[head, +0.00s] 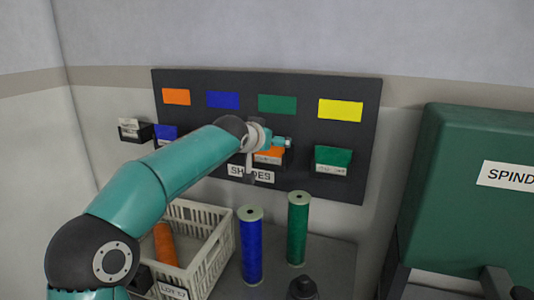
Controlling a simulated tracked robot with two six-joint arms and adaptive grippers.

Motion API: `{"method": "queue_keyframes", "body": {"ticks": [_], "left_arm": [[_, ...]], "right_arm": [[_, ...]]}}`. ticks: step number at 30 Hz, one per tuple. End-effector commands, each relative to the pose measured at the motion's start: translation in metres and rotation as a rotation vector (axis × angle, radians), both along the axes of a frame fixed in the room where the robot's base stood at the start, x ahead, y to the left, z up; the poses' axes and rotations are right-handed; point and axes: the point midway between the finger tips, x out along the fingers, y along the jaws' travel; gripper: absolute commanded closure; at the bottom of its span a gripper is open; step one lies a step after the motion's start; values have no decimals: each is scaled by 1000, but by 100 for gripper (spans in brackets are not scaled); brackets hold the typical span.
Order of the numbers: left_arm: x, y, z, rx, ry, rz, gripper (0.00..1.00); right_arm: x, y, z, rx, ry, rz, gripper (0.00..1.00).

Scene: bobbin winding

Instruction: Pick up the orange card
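An orange card (270,151) stands in a small holder with a white label on the lower part of a dark board (310,185). My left arm comes in from the left and its wrist is in front of the board, overlapping the left side of this holder. My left gripper (251,172) is just left of the card and seen from behind. Its fingers are mostly hidden by the wrist, so I cannot tell whether they touch the card. My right gripper is out of view.
A blue card (166,132) and a green card (333,156) sit in other holders. Orange, blue, green and yellow swatches line the board's top. Below stand a blue bobbin (251,246), a green bobbin (298,229) and a crate (222,240) with an orange bobbin (165,244).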

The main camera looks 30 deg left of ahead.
Motion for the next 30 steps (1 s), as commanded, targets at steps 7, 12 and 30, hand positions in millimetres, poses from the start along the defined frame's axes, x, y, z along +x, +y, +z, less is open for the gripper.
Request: {"method": "queue_keyframes", "body": {"ticks": [7, 12, 30], "left_arm": [[0, -1, 0, 1, 0, -1, 31], [0, -1, 0, 1, 0, -1, 31], [1, -2, 60, -1, -3, -1, 31]], "right_arm": [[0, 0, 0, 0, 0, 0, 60], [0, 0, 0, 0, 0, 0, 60], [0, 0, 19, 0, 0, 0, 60]]}}
